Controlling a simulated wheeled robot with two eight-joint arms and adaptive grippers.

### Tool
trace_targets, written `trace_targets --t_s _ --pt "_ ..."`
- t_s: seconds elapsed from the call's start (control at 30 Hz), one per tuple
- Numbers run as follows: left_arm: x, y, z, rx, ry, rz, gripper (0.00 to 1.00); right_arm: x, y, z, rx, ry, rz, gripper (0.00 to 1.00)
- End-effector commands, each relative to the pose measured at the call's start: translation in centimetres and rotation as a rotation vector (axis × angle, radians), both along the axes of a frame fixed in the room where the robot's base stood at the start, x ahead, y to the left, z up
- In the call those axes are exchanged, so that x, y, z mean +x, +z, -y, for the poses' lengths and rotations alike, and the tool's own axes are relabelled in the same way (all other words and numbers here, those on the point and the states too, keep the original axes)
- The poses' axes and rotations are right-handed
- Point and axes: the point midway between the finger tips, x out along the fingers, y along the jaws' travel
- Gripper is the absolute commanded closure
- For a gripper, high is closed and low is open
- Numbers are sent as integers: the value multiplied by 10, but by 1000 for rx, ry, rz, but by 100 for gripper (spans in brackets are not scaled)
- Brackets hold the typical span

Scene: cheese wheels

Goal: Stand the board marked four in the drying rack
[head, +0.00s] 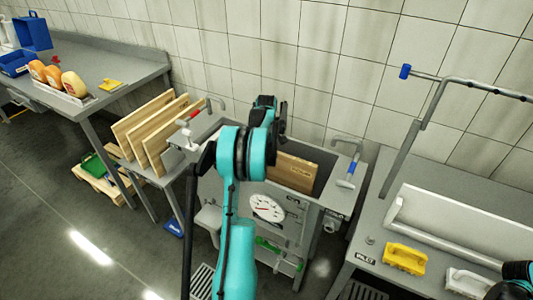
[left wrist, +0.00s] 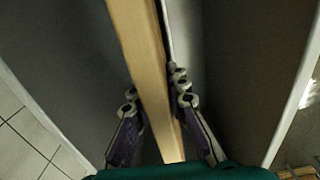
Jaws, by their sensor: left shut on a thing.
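A wooden board (head: 295,172) stands upright in the steel basin (head: 322,200), partly hidden by my arm; its small dark marking is too small to read. In the left wrist view, my left gripper (left wrist: 154,88) is shut on the upper edge of a pale wooden board (left wrist: 145,50), one finger on each side. My right gripper is not visible.
Red-handled (head: 190,116) and blue-handled (head: 351,172) pipes flank the basin. A gauge (head: 267,208) is on its front. Yellow (head: 404,258) and white brushes lie on the right bench. The tiled wall is close behind.

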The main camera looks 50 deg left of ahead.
Motion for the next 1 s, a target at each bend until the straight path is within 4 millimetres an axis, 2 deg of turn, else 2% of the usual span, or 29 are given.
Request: trace_targets --t_s 0.7,1.0 --pt "0 -65 0 0 0 0 100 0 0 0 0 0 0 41" --pt "0 -78 0 0 0 0 100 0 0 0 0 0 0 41"
